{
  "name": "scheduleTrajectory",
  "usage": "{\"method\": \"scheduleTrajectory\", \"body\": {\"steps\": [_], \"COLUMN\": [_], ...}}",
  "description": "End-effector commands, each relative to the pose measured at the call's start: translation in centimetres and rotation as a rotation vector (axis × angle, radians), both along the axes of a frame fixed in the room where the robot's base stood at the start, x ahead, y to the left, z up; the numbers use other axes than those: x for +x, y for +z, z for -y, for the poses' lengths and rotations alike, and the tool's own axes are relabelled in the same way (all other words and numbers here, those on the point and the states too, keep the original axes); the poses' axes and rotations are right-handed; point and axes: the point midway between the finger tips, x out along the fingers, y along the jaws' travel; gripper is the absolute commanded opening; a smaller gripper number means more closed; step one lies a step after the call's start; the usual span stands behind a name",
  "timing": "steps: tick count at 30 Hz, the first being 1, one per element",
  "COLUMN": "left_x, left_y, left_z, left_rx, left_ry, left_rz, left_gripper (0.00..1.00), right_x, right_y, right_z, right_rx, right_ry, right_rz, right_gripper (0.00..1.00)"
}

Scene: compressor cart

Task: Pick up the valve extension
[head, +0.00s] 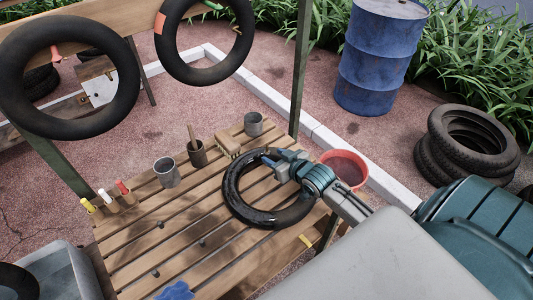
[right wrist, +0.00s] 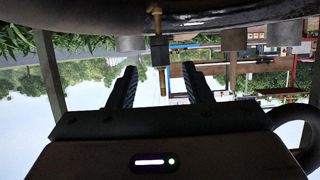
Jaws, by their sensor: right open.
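A dark inner tube or tyre (head: 232,205) lies on the slatted wooden table. My right gripper (head: 268,158) is over its far right side in the head view. In the right wrist view the scene is upside down, and the dark ring (right wrist: 80,15) crosses the top. A small brass stem (right wrist: 156,22), which looks like the valve extension, points down from it there. My right gripper's two fingers (right wrist: 160,86) are apart, with nothing between them touching. The stem lies beyond the fingertips, roughly in line with the gap. I cannot make out the stem in the head view. My left gripper is not in view.
Grey cups (head: 167,172), a brown cup with a handle in it (head: 198,155) and a wooden block (head: 228,145) stand at the table's back. A red bowl (head: 345,166) is beside my right wrist. Colored markers (head: 105,196) stand at the left. Tubes (head: 70,120) hang above.

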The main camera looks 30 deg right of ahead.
Motion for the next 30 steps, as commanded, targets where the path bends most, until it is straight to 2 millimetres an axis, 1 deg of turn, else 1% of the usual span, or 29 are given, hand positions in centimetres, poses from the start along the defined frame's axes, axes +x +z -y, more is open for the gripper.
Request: {"method": "scheduleTrajectory", "body": {"steps": [1,3,6,7,9,12,19,20,21,23,24,26,27,30], "left_x": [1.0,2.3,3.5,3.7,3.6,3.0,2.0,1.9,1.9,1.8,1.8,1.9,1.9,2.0], "left_y": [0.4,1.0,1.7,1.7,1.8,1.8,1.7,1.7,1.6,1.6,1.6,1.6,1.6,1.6], "left_z": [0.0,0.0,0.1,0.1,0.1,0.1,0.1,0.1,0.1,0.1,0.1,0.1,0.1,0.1], "left_rx": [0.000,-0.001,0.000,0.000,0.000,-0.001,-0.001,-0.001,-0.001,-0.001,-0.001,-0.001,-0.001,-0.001], "left_ry": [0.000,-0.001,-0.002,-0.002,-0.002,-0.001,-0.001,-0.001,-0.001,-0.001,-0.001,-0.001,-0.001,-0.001], "left_rz": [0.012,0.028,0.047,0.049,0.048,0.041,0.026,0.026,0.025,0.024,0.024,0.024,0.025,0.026], "left_gripper": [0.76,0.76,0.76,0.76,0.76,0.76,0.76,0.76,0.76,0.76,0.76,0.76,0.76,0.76], "right_x": [0.5,1.4,2.8,3.2,3.9,4.5,4.6,4.6,4.6,4.6,4.6,4.6,4.6,4.6], "right_y": [0.1,-0.1,-0.6,-0.9,-1.2,-1.6,-1.7,-1.7,-1.7,-1.7,-1.7,-1.7,-1.7,-1.7], "right_z": [-0.1,-0.2,-0.3,-0.3,-0.3,-0.4,-0.4,-0.4,-0.4,-0.4,-0.4,-0.4,-0.4,-0.4], "right_rx": [0.003,0.003,0.003,0.004,0.002,0.002,0.000,0.000,0.000,0.000,0.000,0.000,0.000,0.000], "right_ry": [-0.001,-0.002,-0.002,-0.003,-0.002,-0.001,0.000,0.000,0.000,0.000,0.000,0.000,0.000,0.000], "right_rz": [0.001,0.001,0.000,0.000,0.001,0.000,-0.001,-0.001,-0.001,-0.001,-0.001,-0.001,-0.001,-0.001], "right_gripper": [0.45,0.45,0.45,0.45,0.45,0.45,0.45,0.41,0.33,0.22,0.14,0.02,0.00,0.00]}}
